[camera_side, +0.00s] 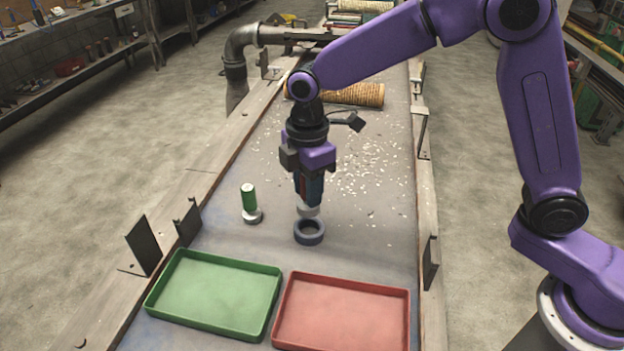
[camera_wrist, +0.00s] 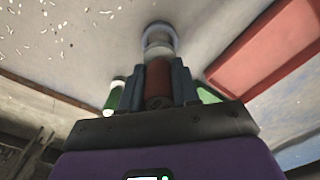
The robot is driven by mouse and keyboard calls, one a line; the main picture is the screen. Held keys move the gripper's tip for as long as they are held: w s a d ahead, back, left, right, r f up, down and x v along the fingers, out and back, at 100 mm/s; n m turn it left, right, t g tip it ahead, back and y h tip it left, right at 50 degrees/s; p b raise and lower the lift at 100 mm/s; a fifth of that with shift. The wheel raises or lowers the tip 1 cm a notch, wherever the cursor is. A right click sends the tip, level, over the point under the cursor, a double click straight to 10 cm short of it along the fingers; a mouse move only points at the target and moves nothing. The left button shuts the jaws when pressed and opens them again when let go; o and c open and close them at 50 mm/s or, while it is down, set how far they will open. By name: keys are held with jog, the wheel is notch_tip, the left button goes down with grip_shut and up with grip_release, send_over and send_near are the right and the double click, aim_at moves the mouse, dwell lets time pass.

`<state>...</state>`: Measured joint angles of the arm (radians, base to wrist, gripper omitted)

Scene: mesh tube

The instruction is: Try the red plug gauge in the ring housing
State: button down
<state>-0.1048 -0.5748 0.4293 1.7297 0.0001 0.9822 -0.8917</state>
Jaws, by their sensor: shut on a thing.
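In the side view my gripper (camera_side: 309,193) points down and is shut on the red plug gauge. Its grey metal end (camera_side: 308,211) sticks out below the fingers, just above or at the rim of the dark grey ring housing (camera_side: 309,232); I cannot tell whether they touch. The ring lies flat on the table, its hole partly visible. In the wrist view the gauge's red handle (camera_wrist: 158,78) sits between the two fingers. A green plug gauge (camera_side: 249,197) stands upright on a grey end to the left; its green handle also shows in the wrist view (camera_wrist: 115,97).
A green tray (camera_side: 262,270) and a red tray (camera_side: 345,283) lie at the front, both empty. Pale chips (camera_side: 375,170) are scattered over the table behind. A mesh tube (camera_side: 355,94) lies farther back. Upright dark plates (camera_side: 143,245) line the table's edges.

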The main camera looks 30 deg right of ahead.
jog(key=shift+f, duration=2.05)
jog(key=shift+f, duration=0.4)
dwell(0.6)
jog(key=shift+r, duration=0.1)
dwell(0.7)
jog(key=shift+r, duration=3.45)
